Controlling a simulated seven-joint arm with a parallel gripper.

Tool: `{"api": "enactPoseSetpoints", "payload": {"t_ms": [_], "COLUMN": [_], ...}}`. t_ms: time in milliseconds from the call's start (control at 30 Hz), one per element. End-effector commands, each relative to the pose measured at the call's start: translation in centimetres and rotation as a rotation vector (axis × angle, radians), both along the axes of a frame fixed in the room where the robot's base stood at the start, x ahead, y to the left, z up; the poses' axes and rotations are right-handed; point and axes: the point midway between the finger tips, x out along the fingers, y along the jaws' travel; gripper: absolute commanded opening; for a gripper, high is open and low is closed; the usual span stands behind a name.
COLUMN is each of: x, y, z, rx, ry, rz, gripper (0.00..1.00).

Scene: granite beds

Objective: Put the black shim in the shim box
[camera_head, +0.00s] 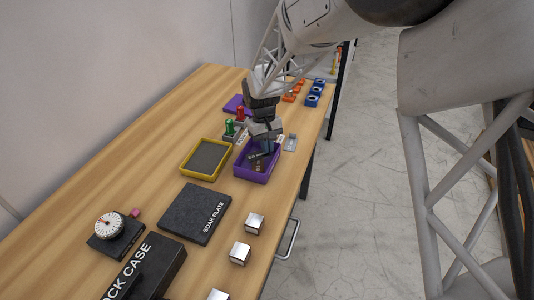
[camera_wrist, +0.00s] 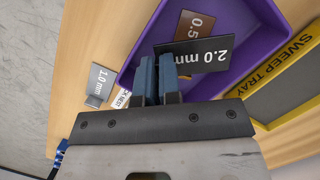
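The black shim, marked 2.0 mm, shows in the wrist view (camera_wrist: 205,55) and in the head view (camera_head: 258,155). It is over the inside of the purple shim box (camera_head: 249,173), whose wall also shows in the wrist view (camera_wrist: 222,78). My gripper (camera_wrist: 158,66) has its blue fingers close together at the left end of the shim and appears shut on it. Whether the shim touches the box floor, I cannot tell. A brown shim marked 0.5 (camera_wrist: 190,25) lies in the box, partly covered by the black shim.
The yellow-rimmed sweep tray (camera_head: 185,171) stands beside the box. A grey 1.0 mm shim (camera_head: 291,142) lies on the other side. A black soak plate (camera_head: 190,213), metal blocks (camera_head: 254,223) and a dial gauge (camera_head: 110,226) are nearer. Green and red pegs (camera_head: 229,127) stand behind.

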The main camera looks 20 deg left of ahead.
Motion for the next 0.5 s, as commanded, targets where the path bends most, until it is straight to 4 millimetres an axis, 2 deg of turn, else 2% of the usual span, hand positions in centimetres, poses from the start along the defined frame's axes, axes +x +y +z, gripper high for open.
{"api": "enactPoseSetpoints", "payload": {"t_ms": [300,500], "x": [0.0,0.0], "y": [0.0,0.0], "z": [-2.8,-3.4], "rx": [-0.001,0.001], "ry": [0.001,-0.001], "rz": [0.000,0.000], "gripper": [0.00,0.00]}}
